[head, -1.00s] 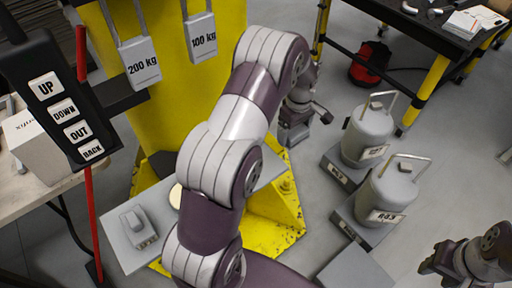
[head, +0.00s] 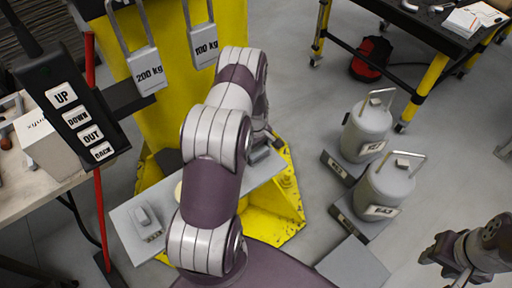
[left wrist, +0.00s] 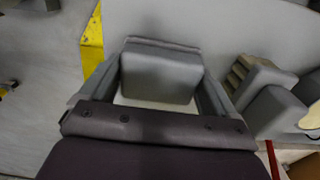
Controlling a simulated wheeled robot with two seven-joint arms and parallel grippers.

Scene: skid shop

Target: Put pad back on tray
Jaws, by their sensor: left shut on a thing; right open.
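The tray (head: 125,240) is a long flat grey plate in front of the yellow post, running from lower left to upper right. My left gripper (head: 262,150) is at its far right end, mostly behind my arm. In the left wrist view this gripper (left wrist: 160,90) is shut on a grey block-shaped pad (left wrist: 160,72), which sits between both fingers. The pale tray surface (left wrist: 220,25) shows beyond it; I cannot tell whether the pad touches it. My right gripper (head: 440,258) is open and empty at the lower right, away from the tray.
A grey labelled block (head: 146,222) sits on the tray's near left end. Two grey canisters (head: 367,130) (head: 388,187) stand on the right. A button pendant (head: 75,105) hangs at left. The yellow post (head: 170,90) carries two weight tags. Grey floor lies between.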

